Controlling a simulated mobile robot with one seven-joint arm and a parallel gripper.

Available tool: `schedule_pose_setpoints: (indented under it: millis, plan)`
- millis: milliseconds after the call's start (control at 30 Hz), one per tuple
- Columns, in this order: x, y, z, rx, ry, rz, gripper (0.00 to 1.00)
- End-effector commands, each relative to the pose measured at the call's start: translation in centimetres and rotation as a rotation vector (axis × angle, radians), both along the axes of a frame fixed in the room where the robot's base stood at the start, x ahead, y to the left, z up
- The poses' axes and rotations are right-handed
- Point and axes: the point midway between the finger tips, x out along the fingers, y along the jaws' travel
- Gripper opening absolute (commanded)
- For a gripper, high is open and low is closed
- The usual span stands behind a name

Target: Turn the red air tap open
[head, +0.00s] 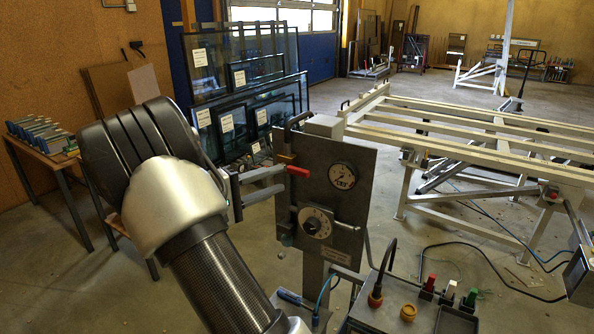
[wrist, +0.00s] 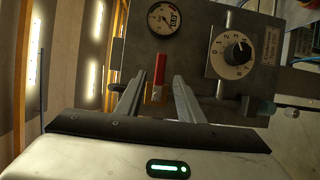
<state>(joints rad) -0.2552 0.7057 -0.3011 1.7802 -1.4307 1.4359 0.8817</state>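The red air tap has a red lever (head: 298,171) at the left edge of a grey upright panel (head: 345,207). In the wrist view the red lever (wrist: 159,69) rises from a brass-coloured body (wrist: 156,93). My gripper (head: 283,179) is at the panel's left side, its fingers pointing right toward the tap. It is open, with a clear gap between the fingers. In the wrist view my gripper (wrist: 160,80) has one finger on each side of the tap; I cannot tell whether either finger touches it.
The panel carries a round gauge (head: 342,176) and a numbered dial (head: 315,222) close to the tap. A control box (head: 400,312) with buttons stands at the lower right. A pale frame table (head: 470,130) fills the right, and glass panes (head: 250,112) stand behind.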

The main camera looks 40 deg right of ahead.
Motion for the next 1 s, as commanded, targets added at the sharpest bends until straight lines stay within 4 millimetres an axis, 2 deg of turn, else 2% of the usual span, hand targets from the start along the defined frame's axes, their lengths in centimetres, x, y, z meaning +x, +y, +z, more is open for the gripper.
schedule_pose_setpoints:
  millis: [33,200,400,533,800,867,1000]
  plan:
    - [-0.1,-1.3,0.1,-0.001,0.001,-0.005,0.34]
    - [-0.1,-4.7,0.1,0.0,0.002,-0.004,0.34]
    - [0.0,-7.3,0.0,0.0,0.0,-0.002,0.34]
    - [0.0,-8.0,0.0,0.0,0.0,0.0,0.34]
    - [0.0,-8.2,0.0,0.001,0.0,0.001,0.34]
    - [0.0,-8.2,0.0,0.001,0.0,0.001,0.28]
    - [0.0,-8.1,0.0,0.0,0.001,0.0,0.04]
